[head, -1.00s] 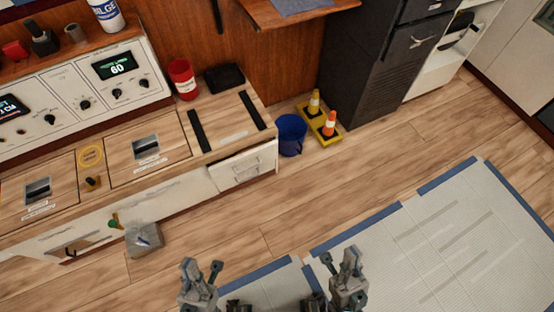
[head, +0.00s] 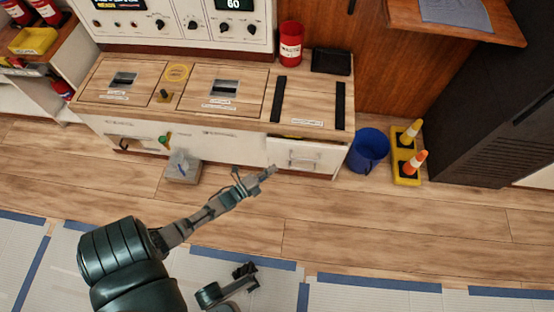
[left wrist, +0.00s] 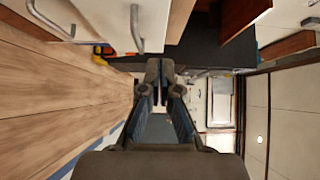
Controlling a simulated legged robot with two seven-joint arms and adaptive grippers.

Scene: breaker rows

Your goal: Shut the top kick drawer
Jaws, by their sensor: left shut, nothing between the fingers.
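The white kick drawer front (head: 318,151) is low at the right end of the wood-topped console. A dark gap along its upper edge shows that the top drawer stands a little out. Two bar handles show on this front, one above the other. The wrist view shows white fronts (left wrist: 108,18) with metal handles at upper left. My left gripper (head: 270,171) is shut and empty, apart from the drawer front near its lower left corner in the head view; it also shows in the wrist view (left wrist: 160,66). My right gripper (head: 246,270) is low in the head view; its fingers are unclear.
A blue bucket (head: 369,150) and a yellow stand with small cones (head: 407,168) stand right of the drawer. A grey box (head: 183,168) sits on the floor to the left. The wood floor (head: 390,235) before the drawer is clear.

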